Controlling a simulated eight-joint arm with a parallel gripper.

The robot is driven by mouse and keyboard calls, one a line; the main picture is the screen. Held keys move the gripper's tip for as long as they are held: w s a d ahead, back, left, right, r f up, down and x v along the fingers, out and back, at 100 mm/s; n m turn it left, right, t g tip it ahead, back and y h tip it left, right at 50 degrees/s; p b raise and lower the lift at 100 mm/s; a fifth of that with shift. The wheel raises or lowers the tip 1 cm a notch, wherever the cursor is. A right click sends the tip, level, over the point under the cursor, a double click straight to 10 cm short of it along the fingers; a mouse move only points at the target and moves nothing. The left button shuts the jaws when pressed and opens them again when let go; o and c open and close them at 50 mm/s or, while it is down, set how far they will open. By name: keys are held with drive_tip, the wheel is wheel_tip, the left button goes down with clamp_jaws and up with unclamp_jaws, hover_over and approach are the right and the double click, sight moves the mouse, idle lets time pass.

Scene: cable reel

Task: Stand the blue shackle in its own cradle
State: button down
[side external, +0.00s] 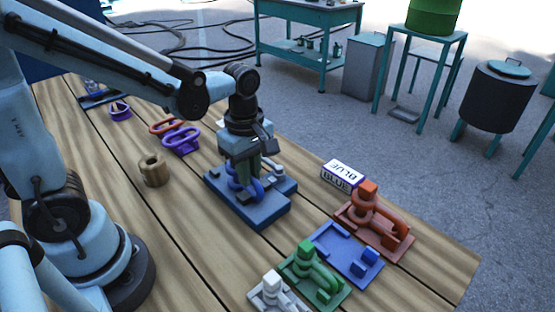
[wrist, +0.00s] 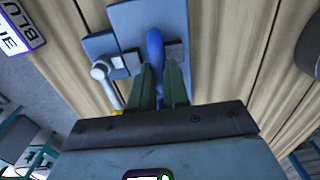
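The blue shackle (side external: 248,182) is at the blue base block (side external: 262,215) on the wooden table; it also shows in the wrist view (wrist: 155,48). My gripper (side external: 245,172) points down over that block. Its green fingers (wrist: 160,85) are on both sides of the shackle and appear closed on it. The fingers partly hide the shackle, and I cannot tell whether it still touches the block. An empty blue cradle (side external: 335,244) lies at the front right, between the red cradle (side external: 395,243) and the green cradle (side external: 328,290).
Orange-red (side external: 358,196) and green (side external: 304,252) shackles stand in matching cradles. A white cradle (side external: 262,302) is at the front. A BLUE sign (side external: 342,174) stands behind. Orange (side external: 163,125) and purple (side external: 181,139) shackles lie left, with a wooden cylinder (side external: 154,170).

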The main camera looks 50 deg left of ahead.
drive_tip(key=shift+r, duration=0.1)
drive_tip(key=shift+r, duration=2.45)
drive_tip(key=w+d, duration=0.2)
drive_tip(key=d, duration=1)
drive_tip(key=w+d, duration=0.3)
drive_tip(key=d, duration=0.9)
drive_tip(key=shift+s+a+f, duration=0.1)
drive_tip(key=shift+a+f, duration=0.05)
drive_tip(key=shift+f, duration=1.45)
drive_tip(key=shift+s+a+f, duration=0.1)
drive_tip(key=shift+f, duration=1.5)
drive_tip(key=shift+f, duration=0.4)
drive_tip(key=c, duration=1)
unclamp_jaws()
drive_tip(key=shift+c, duration=0.2)
